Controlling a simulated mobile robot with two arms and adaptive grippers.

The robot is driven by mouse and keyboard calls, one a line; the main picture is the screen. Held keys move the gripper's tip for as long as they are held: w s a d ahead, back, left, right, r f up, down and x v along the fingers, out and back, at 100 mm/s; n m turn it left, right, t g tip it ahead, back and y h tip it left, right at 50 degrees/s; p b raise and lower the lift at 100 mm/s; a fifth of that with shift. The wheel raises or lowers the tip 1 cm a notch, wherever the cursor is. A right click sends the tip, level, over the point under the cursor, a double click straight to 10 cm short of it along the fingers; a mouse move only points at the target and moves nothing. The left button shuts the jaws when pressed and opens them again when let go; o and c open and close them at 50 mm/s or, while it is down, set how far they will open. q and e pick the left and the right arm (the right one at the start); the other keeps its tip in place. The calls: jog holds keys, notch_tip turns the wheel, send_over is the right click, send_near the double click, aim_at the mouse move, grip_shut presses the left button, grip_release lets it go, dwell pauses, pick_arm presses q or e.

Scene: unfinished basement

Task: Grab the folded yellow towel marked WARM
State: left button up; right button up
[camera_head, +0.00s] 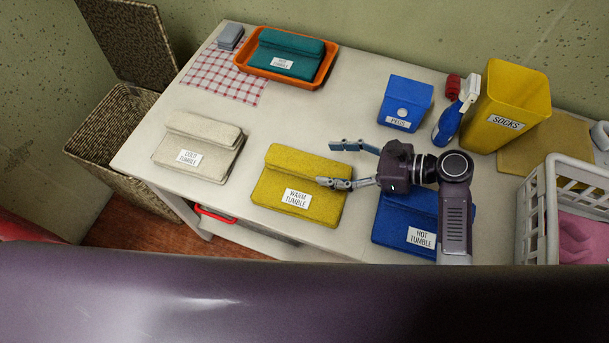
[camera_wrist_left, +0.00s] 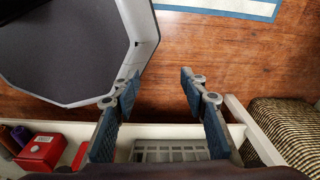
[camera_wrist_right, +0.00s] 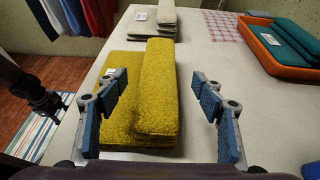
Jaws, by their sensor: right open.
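The folded yellow towel (camera_head: 295,165), with a white label reading WARM TUMBLE, lies flat on the white table between a cream towel (camera_head: 187,142) and a blue towel (camera_head: 405,213). My right gripper (camera_head: 333,164) is open and empty at its right side; one finger overlaps the towel's right edge in the head view. In the right wrist view the yellow towel (camera_wrist_right: 155,90) shows between the open fingers, its thick fold lengthwise. I cannot tell whether they touch it. My left gripper (camera_wrist_left: 160,88) is open and empty in its wrist view, and absent from the head view.
An orange tray (camera_head: 240,62) with a teal towel stands at the back. A blue PEGS box (camera_head: 405,100), a spray bottle (camera_head: 447,125) and a yellow SOCKS bin (camera_head: 510,95) stand behind my right gripper. A white basket (camera_head: 535,215) is at right.

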aim_at(313, 163)
jog(key=x, duration=0.3)
jog(key=shift+s+p, duration=0.15)
jog(key=shift+p, duration=0.15)
jog(key=x, duration=0.3)
jog(key=shift+a+f, duration=0.15)
jog(key=shift+f, duration=0.25)
jog(key=shift+a+f, duration=0.15)
jog(key=shift+a, duration=0.1)
pick_arm(q)
jog(key=shift+s+d+r, duration=0.15)
jog(key=shift+s+r, duration=0.2)
jog(key=shift+r, duration=0.25)
pick_arm(e)
jog(key=shift+c, duration=0.3)
jog(key=c, duration=1.3)
pick_arm(q)
jog(key=shift+s, duration=0.1)
pick_arm(e)
jog(key=shift+w, duration=0.2)
